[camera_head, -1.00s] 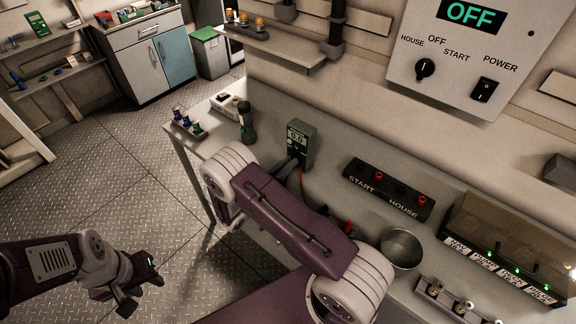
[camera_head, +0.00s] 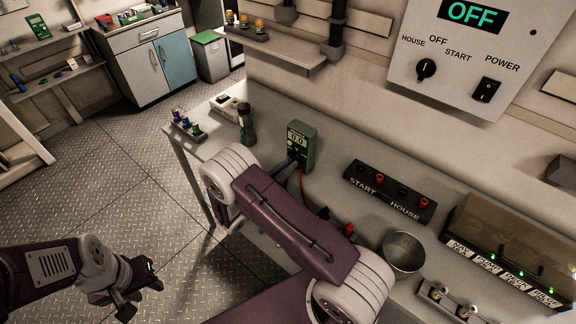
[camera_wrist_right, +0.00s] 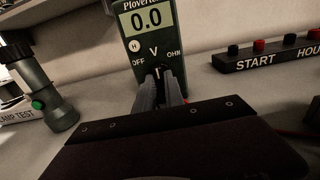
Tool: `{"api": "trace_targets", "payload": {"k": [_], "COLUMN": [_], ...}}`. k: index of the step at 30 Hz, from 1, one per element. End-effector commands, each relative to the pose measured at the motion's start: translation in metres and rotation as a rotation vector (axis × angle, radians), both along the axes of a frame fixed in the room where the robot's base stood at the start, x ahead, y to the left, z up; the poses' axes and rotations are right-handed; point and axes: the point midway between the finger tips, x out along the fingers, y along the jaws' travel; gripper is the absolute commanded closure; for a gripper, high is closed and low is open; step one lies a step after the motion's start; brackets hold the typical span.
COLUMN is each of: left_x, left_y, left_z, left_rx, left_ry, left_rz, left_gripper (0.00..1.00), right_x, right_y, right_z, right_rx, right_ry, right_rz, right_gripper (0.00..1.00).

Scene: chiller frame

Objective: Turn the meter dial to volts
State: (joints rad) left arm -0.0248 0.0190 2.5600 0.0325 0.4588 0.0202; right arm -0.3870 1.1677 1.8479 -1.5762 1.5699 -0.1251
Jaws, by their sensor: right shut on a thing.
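The green meter (camera_head: 301,143) stands upright on the bench, against the wall, in the head view. In the right wrist view the meter (camera_wrist_right: 148,20) reads 0.0. Its dial (camera_wrist_right: 157,71) sits below the V mark, with OFF to the left and OHM to the right. The white mark on the dial points up, roughly at V. My right gripper (camera_wrist_right: 160,92) is shut on the dial, and its fingers hide much of it. My left gripper (camera_head: 138,290) is open and empty above the floor, away from the bench.
A dark flashlight (camera_head: 246,124) stands left of the meter. A black START/HOUSE terminal strip (camera_head: 389,190) lies to the right, with a metal bowl (camera_head: 403,252) nearer. A wall panel (camera_head: 470,60) reads OFF. Red and black leads lie beside my right arm.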

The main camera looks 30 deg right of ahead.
Motion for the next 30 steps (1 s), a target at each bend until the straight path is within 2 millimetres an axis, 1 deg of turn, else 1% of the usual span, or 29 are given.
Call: {"api": "trace_targets", "payload": {"k": [1, 2, 3, 4, 11, 14, 17, 21, 24, 27, 30], "left_x": [0.000, 0.000, 0.000, 0.000, 0.000, 0.000, 0.000, 0.000, 0.000, 0.000, 0.000], "left_y": [0.000, 0.000, 0.000, 0.000, 0.000, 0.000, 0.000, 0.000, 0.000, 0.000, 0.000], "left_z": [0.000, 0.000, 0.000, 0.000, 0.000, -0.001, -0.005, -0.010, -0.012, -0.014, -0.014], "left_rx": [0.000, 0.000, 0.000, 0.000, 0.000, 0.000, 0.000, 0.000, 0.000, 0.000, 0.000], "left_ry": [0.000, 0.000, 0.000, 0.000, 0.000, 0.000, 0.000, 0.000, 0.000, 0.000, 0.000], "left_rz": [0.000, 0.000, 0.000, 0.000, 0.000, 0.000, 0.000, 0.000, 0.000, 0.000, 0.000], "left_gripper": [0.64, 0.64, 0.64, 0.64, 0.64, 0.64, 0.64, 0.64, 0.64, 0.64, 0.64], "right_x": [0.000, 0.000, 0.000, 0.000, 0.000, -0.001, -0.007, -0.019, -0.027, -0.032, -0.034], "right_y": [0.000, 0.000, 0.000, 0.000, 0.000, 0.004, 0.020, 0.051, 0.068, 0.079, 0.084], "right_z": [0.001, 0.001, 0.001, 0.001, 0.000, 0.000, -0.001, -0.002, -0.001, -0.001, 0.000], "right_rx": [-0.002, -0.002, -0.002, -0.002, -0.001, -0.001, -0.001, 0.000, -0.001, -0.001, -0.001], "right_ry": [-0.001, -0.001, -0.001, -0.001, 0.001, 0.000, 0.000, -0.002, -0.001, -0.001, 0.000], "right_rz": [0.000, 0.000, 0.000, 0.000, 0.000, 0.002, 0.005, 0.006, 0.005, 0.002, 0.001], "right_gripper": [1.00, 0.78, 0.67, 0.65, 0.65, 0.65, 0.65, 0.65, 0.65, 0.65, 0.65]}}
